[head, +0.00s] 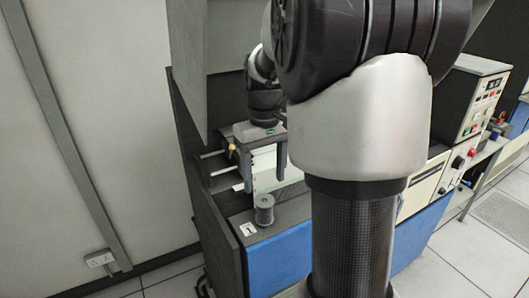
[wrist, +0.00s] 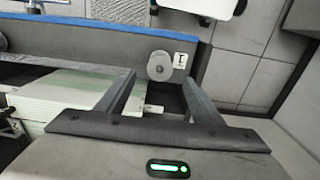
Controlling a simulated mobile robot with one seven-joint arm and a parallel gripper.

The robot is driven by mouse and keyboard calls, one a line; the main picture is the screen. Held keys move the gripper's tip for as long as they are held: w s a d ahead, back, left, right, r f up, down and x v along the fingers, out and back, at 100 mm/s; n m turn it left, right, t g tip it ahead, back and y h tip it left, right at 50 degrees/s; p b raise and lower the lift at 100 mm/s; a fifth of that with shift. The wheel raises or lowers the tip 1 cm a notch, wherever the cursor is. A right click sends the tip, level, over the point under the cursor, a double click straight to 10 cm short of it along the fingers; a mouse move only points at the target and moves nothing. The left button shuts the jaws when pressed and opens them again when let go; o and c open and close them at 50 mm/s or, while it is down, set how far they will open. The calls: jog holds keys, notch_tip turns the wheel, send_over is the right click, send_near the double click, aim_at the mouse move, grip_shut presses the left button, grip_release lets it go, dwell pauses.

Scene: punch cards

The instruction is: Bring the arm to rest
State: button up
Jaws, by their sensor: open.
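My gripper (head: 262,160) shows in the head view in front of the tall grey cabinet, pointing down above the machine's top. It also shows in the wrist view (wrist: 160,92), with its two fingers apart and nothing between them. A pale green and white stack of cards (wrist: 75,95) lies close to the left finger in the wrist view. The stack (head: 270,170) is partly hidden behind the fingers in the head view. I cannot tell whether a finger touches it. My upper arm hides much of the middle of the head view.
A grey round weight (head: 264,210) stands on the machine's front corner, beside a small white label (head: 248,229). The machine's blue front panel (head: 285,262) drops to the tiled floor. A control box (head: 470,100) stands at right. A wall (head: 110,120) closes the left side.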

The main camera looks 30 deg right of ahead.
notch_tip(320, 180, up, 6)
jog(key=shift+r, duration=0.25)
